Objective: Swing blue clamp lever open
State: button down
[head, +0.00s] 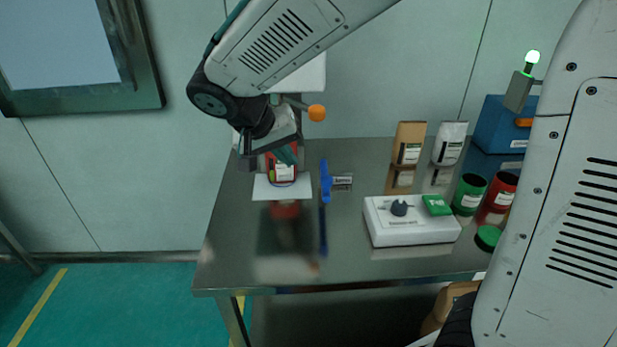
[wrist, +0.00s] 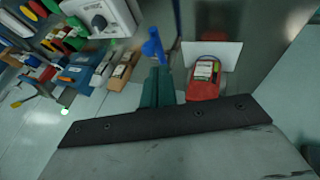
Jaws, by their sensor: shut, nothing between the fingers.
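The blue clamp lever (head: 325,182) stands upright at the right side of the white plate, and its blue end also shows in the wrist view (wrist: 153,46). My gripper (head: 287,156) has teal fingers, shut and empty, to the left of the lever in the head view. In the wrist view the fingertips (wrist: 158,73) are close to the lever's blue end; I cannot tell whether they touch it. A red unit with a label (wrist: 203,82) is beside the fingers, over a white plate (wrist: 224,53). My arm hides part of the sieve in the head view.
An orange ball knob (head: 317,113) sticks out beside my wrist. A white control box (head: 410,228) with a dark knob and green part stands right. Behind are two pouches (head: 409,143), green (head: 468,193) and red (head: 500,190) jars and a blue machine. The table front (head: 350,265) is clear.

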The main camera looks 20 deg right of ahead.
jog(key=w+x, duration=0.1)
jog(key=x, duration=1.1)
jog(key=shift+d+r+t, duration=0.3)
jog(key=shift+d, duration=0.1)
